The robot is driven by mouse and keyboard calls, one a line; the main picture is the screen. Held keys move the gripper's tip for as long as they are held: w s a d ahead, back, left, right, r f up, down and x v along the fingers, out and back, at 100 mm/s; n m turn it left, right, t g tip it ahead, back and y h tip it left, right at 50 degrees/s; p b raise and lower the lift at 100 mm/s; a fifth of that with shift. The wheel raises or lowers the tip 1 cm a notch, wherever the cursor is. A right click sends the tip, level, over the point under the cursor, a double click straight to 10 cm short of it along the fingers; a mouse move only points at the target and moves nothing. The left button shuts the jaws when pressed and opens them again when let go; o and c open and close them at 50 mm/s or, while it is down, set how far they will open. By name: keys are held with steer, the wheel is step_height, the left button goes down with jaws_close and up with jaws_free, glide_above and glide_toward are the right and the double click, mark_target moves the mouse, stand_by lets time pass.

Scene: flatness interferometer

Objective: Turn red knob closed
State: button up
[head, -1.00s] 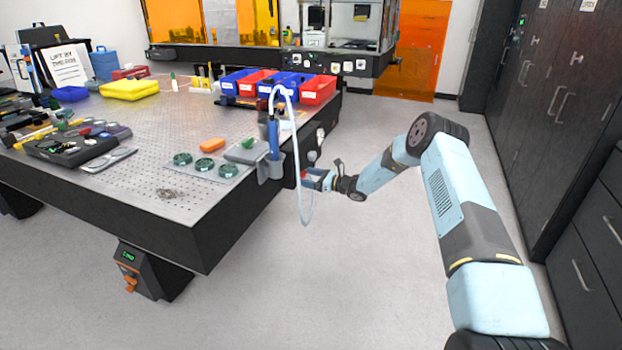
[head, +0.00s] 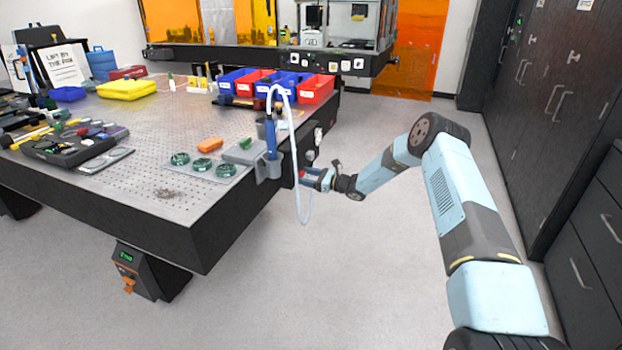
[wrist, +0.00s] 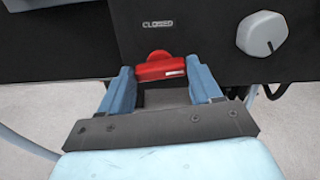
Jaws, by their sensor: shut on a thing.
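The red knob (wrist: 160,67) is on the black side panel of the table, below the white word "CLOSED" in the wrist view. It has a round lobe on top and a wide bar with a small white mark near its right end. My gripper (wrist: 162,77) is shut on the knob, with one blue finger at each end of the bar. In the head view my gripper (head: 314,178) is at the table's right side, and a bit of red shows at its tip. The fingers and the white tube partly hide the knob there.
A grey-white knob (wrist: 262,34) sits to the right on the same panel. A thin white tube (head: 299,200) hangs in a loop close beside my gripper. The perforated table (head: 150,135) carries several tools and bins. The floor to the right is clear up to dark cabinets (head: 560,110).

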steer(key=n, duration=0.5)
steer(key=s+a+n, duration=0.1)
steer(key=n, duration=0.2)
steer(key=shift+f, duration=0.1)
steer(key=n, duration=0.3)
steer(key=shift+f+n, duration=0.15)
steer(key=shift+n, duration=0.25)
steer(key=n, duration=0.4)
steer(key=shift+f+n, duration=0.2)
steer(key=shift+n, duration=0.1)
steer(key=shift+d, duration=0.2)
steer(key=o, duration=1.1)
steer(key=shift+w+r, duration=0.1)
steer(key=shift+w, duration=0.05)
steer(key=shift+c, duration=0.2)
